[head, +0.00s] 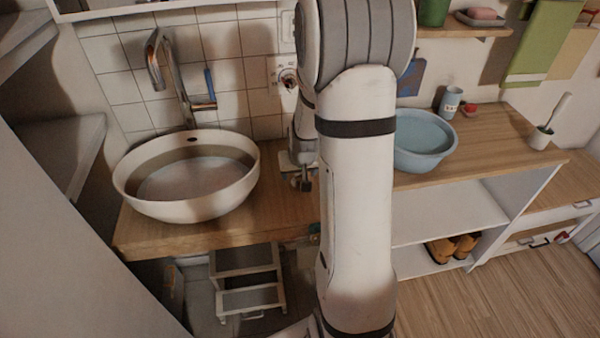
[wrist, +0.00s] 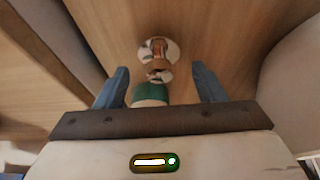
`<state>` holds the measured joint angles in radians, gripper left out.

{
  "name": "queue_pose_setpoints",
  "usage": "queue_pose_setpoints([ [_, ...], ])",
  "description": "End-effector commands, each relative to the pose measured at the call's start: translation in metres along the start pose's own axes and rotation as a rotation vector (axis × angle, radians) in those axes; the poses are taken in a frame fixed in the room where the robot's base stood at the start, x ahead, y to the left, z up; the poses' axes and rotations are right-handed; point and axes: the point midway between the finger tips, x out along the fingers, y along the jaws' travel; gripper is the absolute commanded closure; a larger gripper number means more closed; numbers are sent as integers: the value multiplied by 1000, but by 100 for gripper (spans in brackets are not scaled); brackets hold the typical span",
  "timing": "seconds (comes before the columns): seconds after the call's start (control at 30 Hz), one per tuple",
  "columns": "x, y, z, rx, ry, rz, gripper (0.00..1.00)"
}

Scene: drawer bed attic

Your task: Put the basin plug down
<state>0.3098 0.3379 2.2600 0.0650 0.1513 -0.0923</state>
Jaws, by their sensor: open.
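My gripper is open in the wrist view (wrist: 162,84), with its two blue-grey fingers apart over the wooden counter. A green rounded thing (wrist: 150,93) shows between the fingers, close to the palm and touching neither finger. A small brownish piece (wrist: 158,72) and a pale round dish (wrist: 172,52) with a reddish-brown item on it lie just beyond. I cannot tell for sure which of these is the basin plug. In the head view my gripper (head: 304,184) is low over the counter, right of the white basin (head: 190,205), partly hidden by my arm.
A tall tap (head: 185,95) stands behind the basin. A blue tub (head: 422,150), a cup (head: 451,101) and a brush in a holder (head: 543,137) stand on the counter (head: 495,135) to the right. A step stool (head: 248,282) is below. The counter's front right is clear.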

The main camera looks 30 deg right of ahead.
Motion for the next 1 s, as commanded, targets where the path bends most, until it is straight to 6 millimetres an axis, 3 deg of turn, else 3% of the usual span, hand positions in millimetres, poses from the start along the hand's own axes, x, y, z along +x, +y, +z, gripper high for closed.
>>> queue_pose_setpoints([
  [0.4,-83,0,-1,0,5,1,37],
  [0.73,-117,-5,4,-10,-3,-5,37],
  [0.87,-147,-29,24,-59,-30,-27,37],
  [1.0,-192,-59,67,-139,-82,-57,37],
])
